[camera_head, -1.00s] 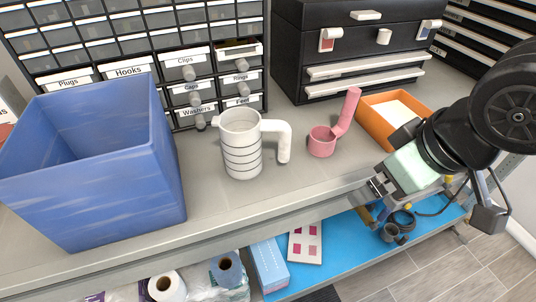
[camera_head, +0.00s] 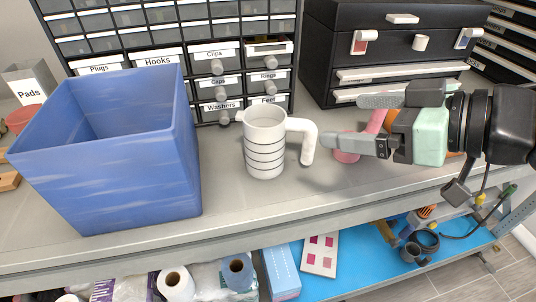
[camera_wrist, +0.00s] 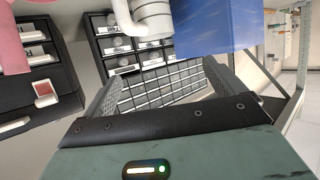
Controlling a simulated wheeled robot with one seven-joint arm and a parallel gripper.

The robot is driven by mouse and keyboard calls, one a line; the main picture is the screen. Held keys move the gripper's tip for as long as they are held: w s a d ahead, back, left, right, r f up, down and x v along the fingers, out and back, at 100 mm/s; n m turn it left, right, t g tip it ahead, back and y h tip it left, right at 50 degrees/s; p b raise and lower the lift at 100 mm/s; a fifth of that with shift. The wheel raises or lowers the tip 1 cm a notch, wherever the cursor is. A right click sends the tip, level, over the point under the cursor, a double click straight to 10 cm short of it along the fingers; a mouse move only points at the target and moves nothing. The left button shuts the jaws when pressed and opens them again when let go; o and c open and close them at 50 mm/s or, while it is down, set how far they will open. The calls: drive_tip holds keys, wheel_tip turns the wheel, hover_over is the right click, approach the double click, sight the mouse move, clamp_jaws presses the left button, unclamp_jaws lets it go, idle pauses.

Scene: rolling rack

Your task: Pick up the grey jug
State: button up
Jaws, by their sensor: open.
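The grey jug (camera_head: 264,155), pale with dark rings and a handle on its right side, stands upright on the bench right of the blue bin. It also shows at the top of the wrist view (camera_wrist: 152,18), partly cut off by the frame edge. My gripper (camera_head: 340,120) is open and empty, coming from the right. Its fingers point left toward the jug's handle, and the nearer fingertip appears close to the handle. Whether they touch cannot be told. In the wrist view my fingers (camera_wrist: 161,80) are spread, with the jug beyond them.
A blue bin (camera_head: 180,165) stands left of the jug. A pink scoop (camera_head: 375,121) is partly hidden behind my gripper, as is an orange tray. Drawer cabinets (camera_head: 217,85) and a black chest (camera_head: 330,60) stand behind. Bench room is free in front of the jug.

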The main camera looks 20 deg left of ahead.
drive_tip(key=a+p, duration=0.1)
drive_tip(key=p, duration=0.1)
approach(272, 118)
drive_tip(key=s+a+r, duration=0.2)
drive_tip(key=s+a, duration=0.1)
drive_tip(key=shift+f+p+x, duration=0.15)
drive_tip(key=shift+p+x, duration=0.25)
drive_tip(key=shift+x, duration=0.95)
drive_tip(key=shift+f+p+x, duration=0.15)
drive_tip(key=shift+p+x, duration=0.2)
drive_tip(key=shift+x, duration=1.05)
drive_tip(key=shift+d, duration=0.15)
drive_tip(key=c, duration=1.6)
